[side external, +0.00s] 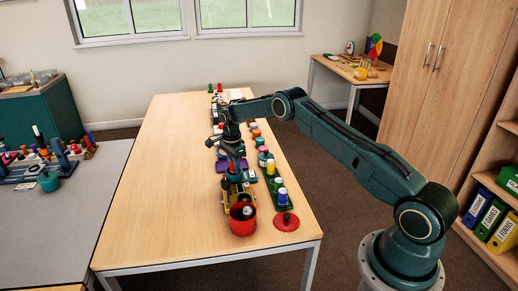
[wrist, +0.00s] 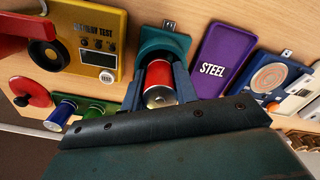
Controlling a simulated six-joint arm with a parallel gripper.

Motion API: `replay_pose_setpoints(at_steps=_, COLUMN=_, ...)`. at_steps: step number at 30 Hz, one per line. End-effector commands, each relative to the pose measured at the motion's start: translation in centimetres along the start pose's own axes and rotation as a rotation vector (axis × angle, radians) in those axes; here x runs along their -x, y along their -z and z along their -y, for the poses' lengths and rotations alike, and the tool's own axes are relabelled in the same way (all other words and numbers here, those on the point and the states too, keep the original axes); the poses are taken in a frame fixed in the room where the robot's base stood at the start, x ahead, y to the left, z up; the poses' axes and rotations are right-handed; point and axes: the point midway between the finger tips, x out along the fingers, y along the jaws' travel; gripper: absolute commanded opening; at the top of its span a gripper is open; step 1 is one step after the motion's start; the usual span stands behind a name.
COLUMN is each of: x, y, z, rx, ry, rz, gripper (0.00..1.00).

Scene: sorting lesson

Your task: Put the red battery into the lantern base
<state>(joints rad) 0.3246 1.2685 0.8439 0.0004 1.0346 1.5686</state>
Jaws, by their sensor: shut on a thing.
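The red battery (wrist: 159,76) is between the two fingers of my gripper (side external: 233,164) in the wrist view, with its metal end toward the camera. My gripper is shut on it. A teal holder with a metal tab (wrist: 168,41), which looks like the lantern base, lies directly behind the battery in the wrist view. The battery and fingers hide much of its middle. I cannot tell whether the battery touches it or is partly inside. In the side view my gripper is low over the row of things on the table, and the teal holder is hard to make out there.
The yellow battery tester (wrist: 92,40) is left of the holder and the purple STEEL plate (wrist: 222,58) right of it. A red pot (side external: 242,227) and red lid (side external: 286,222) are at the table's near end. A green rack (side external: 270,180) holds several batteries. The table's left side is clear.

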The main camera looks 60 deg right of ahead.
Motion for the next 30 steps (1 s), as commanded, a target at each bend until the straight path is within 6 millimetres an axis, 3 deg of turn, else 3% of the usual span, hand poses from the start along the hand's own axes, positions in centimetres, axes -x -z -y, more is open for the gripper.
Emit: replay_pose_setpoints(at_steps=30, x=0.6, y=0.2, z=0.5, rx=-0.004, ry=0.016, rz=-0.001, gripper=0.04)
